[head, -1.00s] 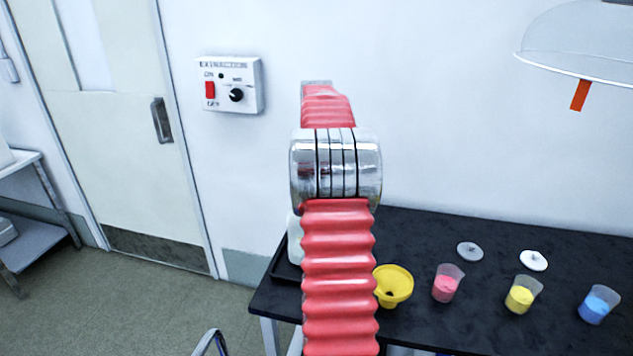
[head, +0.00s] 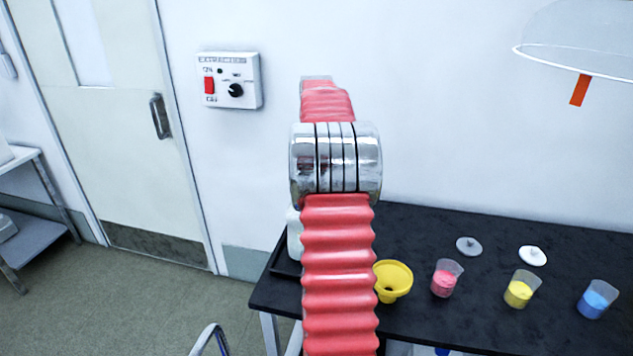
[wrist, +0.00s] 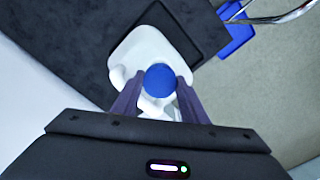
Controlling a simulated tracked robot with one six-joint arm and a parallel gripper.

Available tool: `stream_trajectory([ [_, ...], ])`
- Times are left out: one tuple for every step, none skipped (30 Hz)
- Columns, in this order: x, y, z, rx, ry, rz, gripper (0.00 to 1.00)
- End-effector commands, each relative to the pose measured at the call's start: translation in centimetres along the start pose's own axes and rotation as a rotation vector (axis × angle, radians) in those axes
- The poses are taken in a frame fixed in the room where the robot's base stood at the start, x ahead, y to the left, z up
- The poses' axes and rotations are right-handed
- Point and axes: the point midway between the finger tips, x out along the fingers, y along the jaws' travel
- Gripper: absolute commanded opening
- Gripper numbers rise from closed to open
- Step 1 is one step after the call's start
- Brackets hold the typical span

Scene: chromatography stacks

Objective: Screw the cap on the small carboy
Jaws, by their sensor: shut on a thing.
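The small carboy (wrist: 152,45) is white and seen from above in the wrist view, in a dark tray. In the head view only a sliver of the carboy (head: 294,236) shows behind my red arm. The blue cap (wrist: 160,80) is over the carboy in the wrist view. My gripper (wrist: 161,84) is shut on the cap, one dark finger on each side. The cap and fingers hide the carboy's neck, so I cannot tell whether the cap is seated on it. My gripper is hidden in the head view.
The dark tray (wrist: 184,33) lies at the bench's left end. A yellow funnel (head: 393,280) and beakers of pink (head: 445,279), yellow (head: 519,290) and blue (head: 596,299) powder stand to the right. Two lids (head: 468,246) (head: 532,256) lie behind. An extraction switch box (head: 230,80) is on the wall.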

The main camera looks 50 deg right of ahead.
Motion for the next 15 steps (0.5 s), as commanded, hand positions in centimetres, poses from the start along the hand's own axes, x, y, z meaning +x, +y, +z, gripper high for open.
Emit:
stream_trajectory([
  [0.00,-0.01,-0.01,0.000,0.000,0.000,0.18],
  [0.00,-0.02,-0.01,0.000,0.000,0.000,0.18],
  [0.00,-0.02,-0.01,0.000,0.000,0.000,0.18],
  [0.01,-0.02,-0.01,0.000,0.000,0.000,0.18],
  [0.02,-0.02,-0.01,0.000,0.000,0.000,0.18],
  [0.06,-0.03,-0.01,0.000,0.000,0.000,0.18],
  [0.10,-0.03,-0.01,0.000,0.000,0.000,0.18],
  [0.14,-0.03,-0.01,0.000,0.000,0.000,0.18],
  [0.22,-0.04,-0.01,-0.001,0.000,0.000,0.18],
  [0.28,-0.04,-0.01,0.000,0.000,0.000,0.18],
  [0.35,-0.04,-0.01,0.000,0.000,0.000,0.18],
  [0.43,-0.04,-0.02,-0.001,0.000,0.000,0.18],
  [0.50,-0.04,-0.02,-0.001,0.000,0.000,0.18],
  [0.56,-0.04,-0.02,-0.001,0.000,0.000,0.18],
  [0.65,-0.04,-0.03,-0.001,0.000,0.000,0.18],
])
